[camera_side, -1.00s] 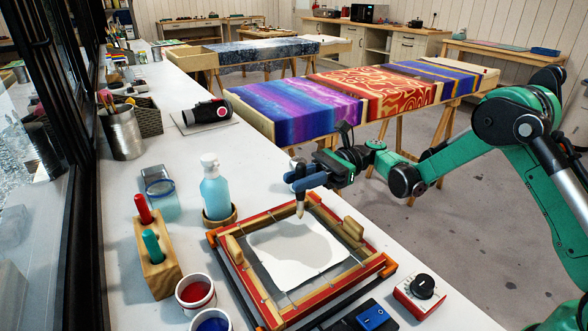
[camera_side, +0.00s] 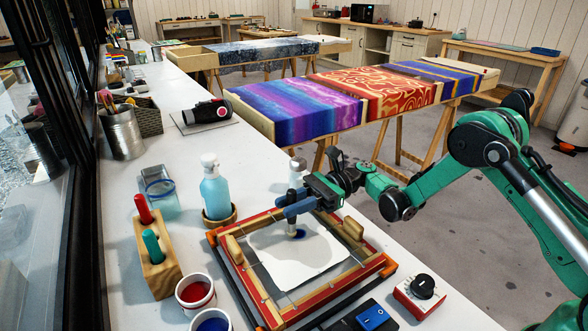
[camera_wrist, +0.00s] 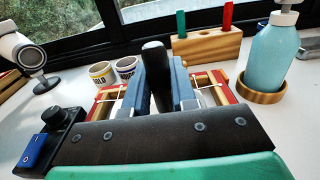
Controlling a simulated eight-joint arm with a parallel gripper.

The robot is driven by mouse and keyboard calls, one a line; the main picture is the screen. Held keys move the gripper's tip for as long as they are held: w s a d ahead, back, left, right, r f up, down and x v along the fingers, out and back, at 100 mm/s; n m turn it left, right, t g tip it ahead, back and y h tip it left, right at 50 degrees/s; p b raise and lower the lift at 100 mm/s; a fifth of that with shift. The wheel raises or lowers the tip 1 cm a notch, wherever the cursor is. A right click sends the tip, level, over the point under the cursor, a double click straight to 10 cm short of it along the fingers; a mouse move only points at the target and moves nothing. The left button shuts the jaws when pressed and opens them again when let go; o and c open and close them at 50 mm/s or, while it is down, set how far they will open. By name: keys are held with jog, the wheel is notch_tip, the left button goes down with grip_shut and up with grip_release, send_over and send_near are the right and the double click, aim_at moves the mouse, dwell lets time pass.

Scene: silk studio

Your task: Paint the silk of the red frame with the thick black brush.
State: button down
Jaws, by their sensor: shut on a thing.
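The red frame (camera_side: 378,267) lies on the white table in the side view, with white silk (camera_side: 290,265) stretched inside it by thin cords. My gripper (camera_side: 291,207) is above the far part of the silk, its blue jaws shut on the thick black brush (camera_side: 291,224). In the wrist view the brush's black handle (camera_wrist: 155,68) stands between the blue jaws, which hide most of the silk.
A wooden block (camera_side: 158,270) holds red and green handles left of the frame. Red (camera_side: 195,291) and blue (camera_side: 212,321) paint pots stand near its left corner. A blue bottle (camera_side: 215,190) stands behind the frame. A dial box (camera_side: 420,293) is at right.

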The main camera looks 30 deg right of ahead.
jog(key=shift+a, duration=1.3)
jog(key=shift+s, duration=1.05)
jog(key=shift+d, duration=2.05)
jog(key=shift+s+d, duration=0.1)
jog(key=shift+s, duration=1)
jog(key=shift+a, duration=2.2)
jog(key=shift+d+r, duration=0.1)
jog(key=shift+r, duration=2.85)
